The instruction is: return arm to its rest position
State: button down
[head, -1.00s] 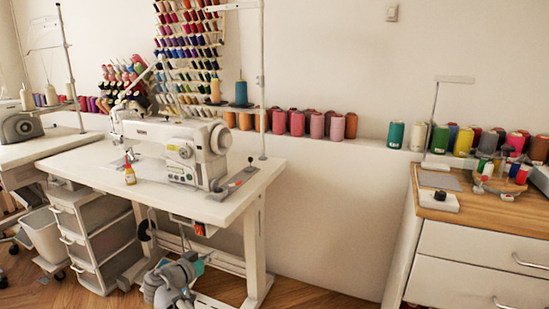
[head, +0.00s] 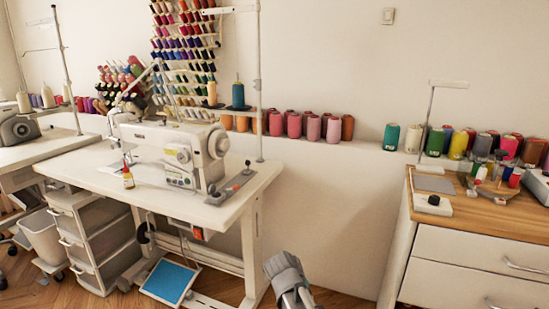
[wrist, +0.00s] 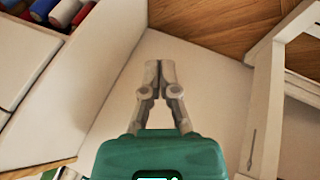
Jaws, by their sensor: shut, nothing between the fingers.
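My gripper (wrist: 159,72) is shut and empty in the wrist view, with its fingertips together in front of a plain white wall.
A wooden-topped drawer cabinet (head: 470,212) stands on the right. Between them is a gap before the wall.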

jog(key=s+d+n+g+y+p, duration=0.25)
jog(key=s+d+y, duration=0.25)
jog(key=s+d, duration=0.3)
notch_tip(320, 180, up, 38)
jog(key=p, duration=3.7)
jog(key=shift+a+f, duration=0.25)
jog(key=shift+a, duration=0.1)
jog(key=shift+s+f, duration=0.1)
